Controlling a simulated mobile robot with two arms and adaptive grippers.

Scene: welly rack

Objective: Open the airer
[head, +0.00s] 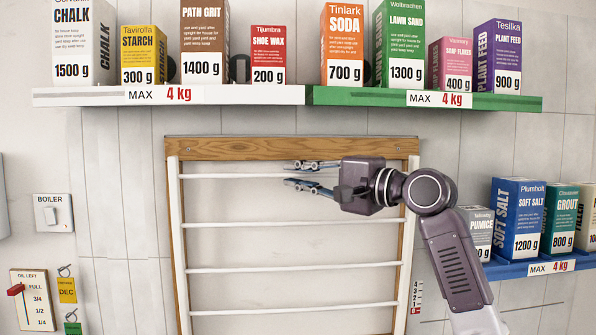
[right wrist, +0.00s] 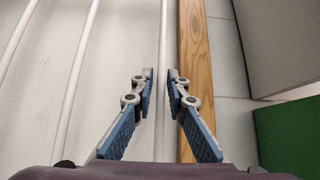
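The airer (head: 250,149) is on the wall in the head view, a wooden frame with a white rack of several horizontal rails lying flat against it. Its top rail (head: 235,176) runs just below the wooden top board. My right gripper (head: 308,175) is open at the middle of this rail, one finger above and one below. In the right wrist view the rail (right wrist: 163,45) runs between the open fingertips (right wrist: 160,78), with the wooden board (right wrist: 196,70) close to its right. I cannot tell whether the fingers touch the rail. My left gripper is out of view.
A white shelf (head: 200,96) and a green shelf (head: 330,96) with boxes hang above the airer. A blue shelf (head: 520,269) with boxes is at right, beside my right arm. A boiler switch (head: 53,213) and an oil gauge (head: 33,300) are at left.

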